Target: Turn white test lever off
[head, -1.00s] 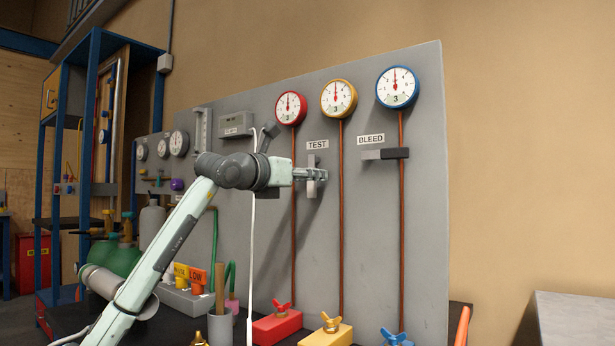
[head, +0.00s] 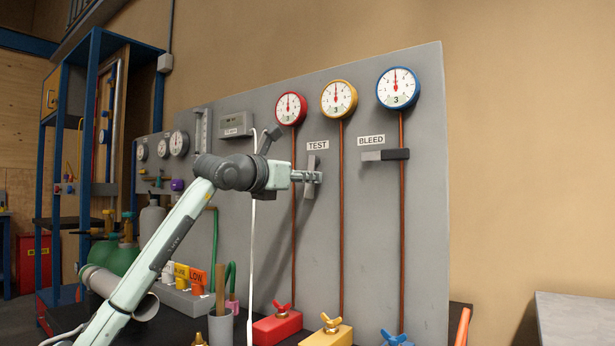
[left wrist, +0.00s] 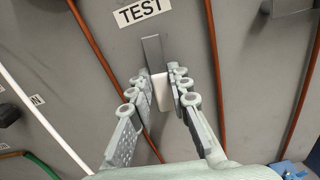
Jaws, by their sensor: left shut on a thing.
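The white test lever (head: 311,161) is on the grey panel (head: 372,250) below the TEST label (head: 317,145). It stands about upright, with a grey upper part and a white lower end. In the left wrist view the lever's white end (left wrist: 160,90) is between the two fingers. My left gripper (head: 311,177) is shut on the lever, and it also shows in the left wrist view (left wrist: 162,92). The fingers hide part of the lever in the head view. My right gripper is not in view.
The bleed lever (head: 385,155) lies horizontal to the right, below the BLEED label (head: 371,140). Red, yellow and blue gauges (head: 398,88) sit above copper pipes. A white cable (head: 252,250) hangs by my left wrist. Valve blocks (head: 277,325) stand at the panel's foot.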

